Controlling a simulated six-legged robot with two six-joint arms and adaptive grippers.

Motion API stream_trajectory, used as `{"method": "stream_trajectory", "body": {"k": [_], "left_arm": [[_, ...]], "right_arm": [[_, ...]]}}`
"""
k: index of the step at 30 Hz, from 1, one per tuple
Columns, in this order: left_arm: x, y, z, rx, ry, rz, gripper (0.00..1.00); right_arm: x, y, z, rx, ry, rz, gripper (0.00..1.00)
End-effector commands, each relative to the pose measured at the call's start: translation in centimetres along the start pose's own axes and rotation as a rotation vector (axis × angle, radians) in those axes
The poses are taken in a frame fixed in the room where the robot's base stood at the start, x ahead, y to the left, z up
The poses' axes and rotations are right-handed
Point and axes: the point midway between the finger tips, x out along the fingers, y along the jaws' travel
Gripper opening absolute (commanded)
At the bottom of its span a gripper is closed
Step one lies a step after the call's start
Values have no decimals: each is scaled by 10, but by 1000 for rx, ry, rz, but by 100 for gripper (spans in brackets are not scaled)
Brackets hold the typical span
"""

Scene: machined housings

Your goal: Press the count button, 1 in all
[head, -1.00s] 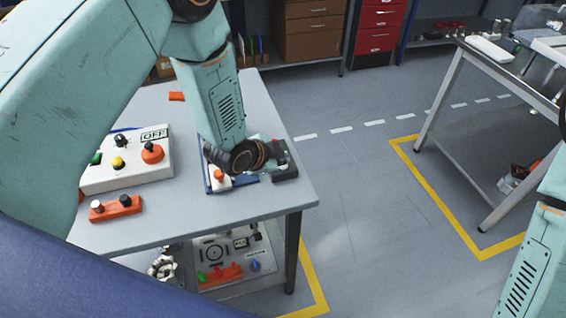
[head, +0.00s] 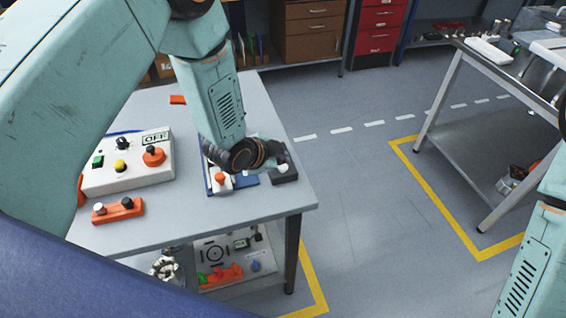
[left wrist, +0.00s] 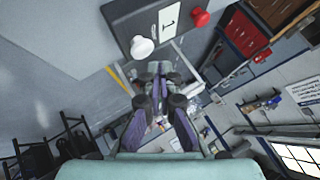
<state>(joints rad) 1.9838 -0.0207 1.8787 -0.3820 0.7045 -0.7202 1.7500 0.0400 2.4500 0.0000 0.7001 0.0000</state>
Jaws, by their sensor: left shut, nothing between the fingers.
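A dark counter box (head: 286,175) stands near the right edge of the grey table, partly hidden by my left gripper in the head view. In the left wrist view the counter box (left wrist: 140,18) carries a white round button (left wrist: 142,47), a white panel reading "1" (left wrist: 170,16) and a red button (left wrist: 201,18). Which button is the count button is not labelled. My left gripper (head: 268,158) is shut and empty, beside and over the box. Its fingertips (left wrist: 160,72) are close below the white button in the wrist picture; I cannot tell whether they touch. My right gripper is out of view.
A control box (head: 128,176) with several knobs and an "OFF" panel stands left on the table. A small orange block (head: 118,211) with two knobs lies in front of it. A blue-based red-knob device (head: 221,182) sits under my left wrist. A workbench (head: 490,65) is at right.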

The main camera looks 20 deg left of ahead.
Motion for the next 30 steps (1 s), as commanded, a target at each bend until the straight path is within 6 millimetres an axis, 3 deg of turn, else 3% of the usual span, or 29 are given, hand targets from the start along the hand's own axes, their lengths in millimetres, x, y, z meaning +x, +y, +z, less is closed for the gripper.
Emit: {"method": "stream_trajectory", "body": {"k": [10,30], "left_arm": [[-2,-1,-1,0,0,0,0],[-36,-26,-26,0,0,0,0]], "right_arm": [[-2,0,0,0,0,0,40],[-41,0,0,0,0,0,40]]}}
